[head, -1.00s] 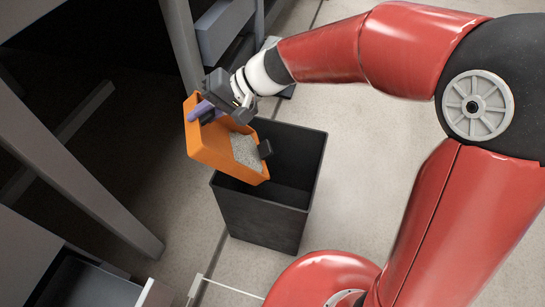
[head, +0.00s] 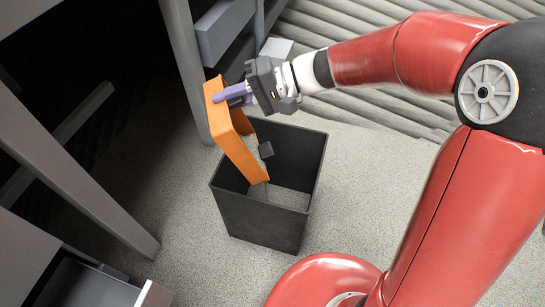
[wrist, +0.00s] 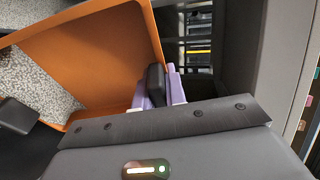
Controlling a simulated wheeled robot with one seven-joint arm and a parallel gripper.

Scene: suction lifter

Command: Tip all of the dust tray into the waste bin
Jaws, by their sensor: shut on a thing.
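The orange dust tray (head: 238,143) hangs steeply tilted over the black waste bin (head: 262,222), its low end inside the bin's opening. My gripper (head: 226,96), with lavender fingers, is shut on the tray's black handle at the high end; the handle shows between the fingers in the wrist view (wrist: 156,84). A second black handle (head: 265,149) is at the low end. In the wrist view, grey dust (wrist: 38,85) lies toward the tray's low end. A grey streak hangs below the low edge in the head view, and grey speckled material (head: 288,197) shows inside the bin.
Grey table legs (head: 75,175) and a dark space are on the left. An open grey drawer (head: 85,285) is at the lower left. Speckled floor (head: 375,185) is clear right of the bin; a ribbed surface (head: 400,85) lies behind it.

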